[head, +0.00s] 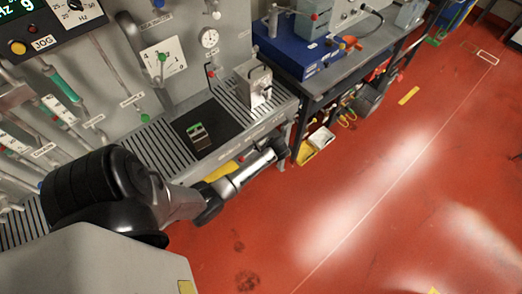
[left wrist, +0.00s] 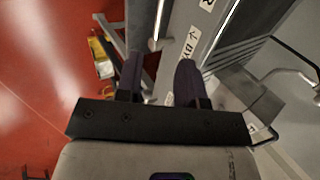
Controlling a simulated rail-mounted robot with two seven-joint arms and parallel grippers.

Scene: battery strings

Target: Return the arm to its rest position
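My left arm (head: 245,174) comes in from the left in the head view and reaches along the front edge of the bench. Its dark far end (head: 279,148) is beside the bench's front right corner; the fingers cannot be made out there. In the left wrist view, the two dark fingers of my left gripper (left wrist: 158,80) stand apart with nothing between them. The grey bench edge with lettering lies beyond and to the right of them. My right arm and gripper are not in view.
A small green-and-black block (head: 199,137) lies on a dark mat (head: 214,114) on the slatted bench. A metal box (head: 253,84) stands near the mat. A table with a blue case (head: 297,52) stands beyond the bench. The red floor (head: 390,200) at right is open.

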